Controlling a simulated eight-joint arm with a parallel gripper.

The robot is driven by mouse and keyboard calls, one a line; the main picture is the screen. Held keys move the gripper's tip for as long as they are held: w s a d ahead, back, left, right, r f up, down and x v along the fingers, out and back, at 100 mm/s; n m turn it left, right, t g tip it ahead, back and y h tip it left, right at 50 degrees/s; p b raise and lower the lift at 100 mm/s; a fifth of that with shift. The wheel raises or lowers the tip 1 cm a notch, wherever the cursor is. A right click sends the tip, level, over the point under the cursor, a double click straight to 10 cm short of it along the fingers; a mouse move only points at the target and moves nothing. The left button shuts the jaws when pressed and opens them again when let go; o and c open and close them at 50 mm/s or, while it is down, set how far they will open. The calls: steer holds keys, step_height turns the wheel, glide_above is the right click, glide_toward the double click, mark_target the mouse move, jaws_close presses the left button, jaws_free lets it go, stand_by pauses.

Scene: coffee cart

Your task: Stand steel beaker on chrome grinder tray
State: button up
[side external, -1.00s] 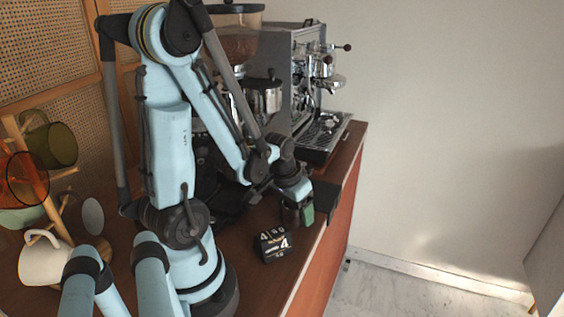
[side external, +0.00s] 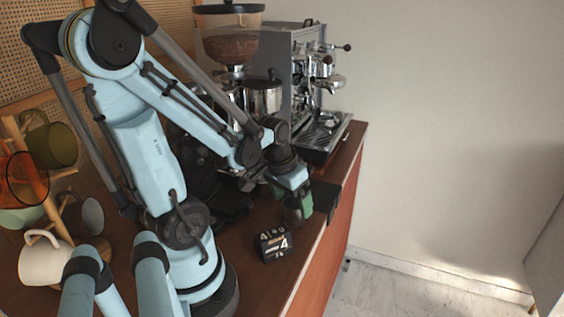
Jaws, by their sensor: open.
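The chrome grinder (side external: 262,97), with a clear hopper of beans, stands at the back behind my arm. Its lower part is mostly hidden by my arm; dark parts show low behind the arm, but I cannot tell which of them is the tray. I cannot make out the steel beaker; it may be hidden behind my arm or gripper. My gripper (side external: 298,211) is open and points down low over the counter near its right edge, behind a small black box. Whether anything stands between its fingers cannot be told.
The black box (side external: 274,244) marked 4 lies just in front of my gripper. A dark block (side external: 327,194) sits at the counter's right edge. An espresso machine (side external: 305,75) stands at the back right. Mugs, one white (side external: 45,260), are at the left.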

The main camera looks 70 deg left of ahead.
steer(key=v, duration=0.7)
steer(key=shift+s+r, duration=0.25)
steer(key=shift+r, duration=0.05)
steer(key=w+d+m+t, duration=0.1)
steer(key=w+d, duration=0.1)
steer(key=d, duration=0.2)
steer(key=w+d+r+m+t, duration=0.1)
steer(key=w+d, duration=0.1)
steer(key=d, duration=0.2)
steer(key=w+d+m+t+h, duration=0.1)
steer(key=w+d+m+t, duration=0.1)
steer(key=d, duration=0.2)
steer(key=shift+w+r, duration=0.2)
steer(key=shift+r, duration=0.05)
steer(key=shift+w+d+r, duration=0.1)
steer(key=shift+w+d, duration=0.05)
steer(key=shift+d, duration=0.25)
steer(key=n+g+y, duration=0.1)
steer(key=n+g, duration=0.3)
glide_toward(295, 208)
steer(key=shift+d+x, duration=0.3)
steer(key=shift+x, duration=1.05)
steer(key=shift+d+x, duration=0.25)
steer(key=shift+x, duration=1.1)
steer(key=shift+d+x, duration=0.3)
steer(key=shift+x, duration=1.05)
